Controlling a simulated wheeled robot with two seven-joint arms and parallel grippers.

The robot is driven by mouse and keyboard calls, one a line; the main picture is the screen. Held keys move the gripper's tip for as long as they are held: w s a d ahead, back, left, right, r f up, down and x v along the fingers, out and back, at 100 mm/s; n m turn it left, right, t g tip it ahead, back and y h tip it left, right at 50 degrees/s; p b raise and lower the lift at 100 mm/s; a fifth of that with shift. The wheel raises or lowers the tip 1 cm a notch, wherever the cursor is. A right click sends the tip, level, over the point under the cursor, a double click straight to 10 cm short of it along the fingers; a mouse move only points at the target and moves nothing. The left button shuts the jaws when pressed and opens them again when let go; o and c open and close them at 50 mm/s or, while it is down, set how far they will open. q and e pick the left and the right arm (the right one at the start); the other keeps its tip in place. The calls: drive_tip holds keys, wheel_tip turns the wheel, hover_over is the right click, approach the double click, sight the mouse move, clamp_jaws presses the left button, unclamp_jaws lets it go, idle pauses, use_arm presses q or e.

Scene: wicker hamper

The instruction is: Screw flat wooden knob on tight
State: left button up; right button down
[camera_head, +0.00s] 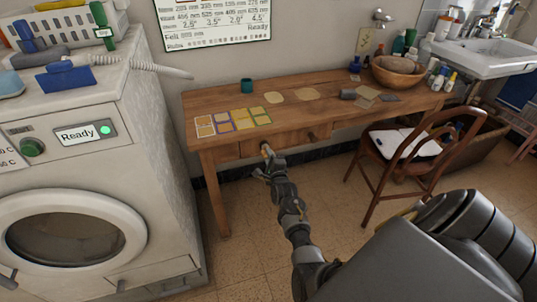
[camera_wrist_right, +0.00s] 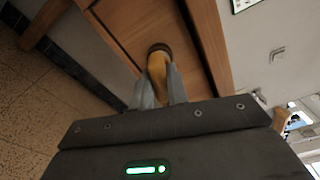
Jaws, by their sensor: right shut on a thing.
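The wooden knob (camera_wrist_right: 157,75) shows in the right wrist view as a tan, rounded piece with a dark brown round end against the wooden drawer front (camera_wrist_right: 130,25). My right gripper (camera_wrist_right: 159,88) is shut on it, one grey finger on each side. In the head view the right gripper (camera_head: 265,165) is at the left part of the table's drawer front (camera_head: 240,150), and a small pale bit of the knob (camera_head: 266,150) shows at its tip. The knob's contact with the drawer is too small to judge.
Another small knob (camera_head: 312,136) sits further right on the drawer front. A chair (camera_head: 375,185) stands right of my arm, a washing machine (camera_head: 95,190) left.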

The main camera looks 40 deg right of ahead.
use_arm(q)
drive_tip(key=shift+f, duration=0.1)
use_arm(e)
drive_tip(key=shift+w+a, duration=0.1)
drive_tip(key=shift+a, duration=0.1)
drive_tip(key=c, duration=1.4)
unclamp_jaws()
use_arm(q)
drive_tip(key=shift+w, duration=0.1)
use_arm(e)
drive_tip(key=shift+o, duration=0.5)
drive_tip(key=shift+d, duration=0.15)
use_arm(q)
drive_tip(key=f, duration=0.1)
drive_tip(key=s+f+p, duration=0.1)
drive_tip(key=f, duration=0.1)
drive_tip(key=shift+s+a, duration=0.2)
use_arm(e)
drive_tip(key=v, duration=1.1)
use_arm(q)
drive_tip(key=shift+w+r, duration=0.1)
drive_tip(key=shift+r, duration=0.05)
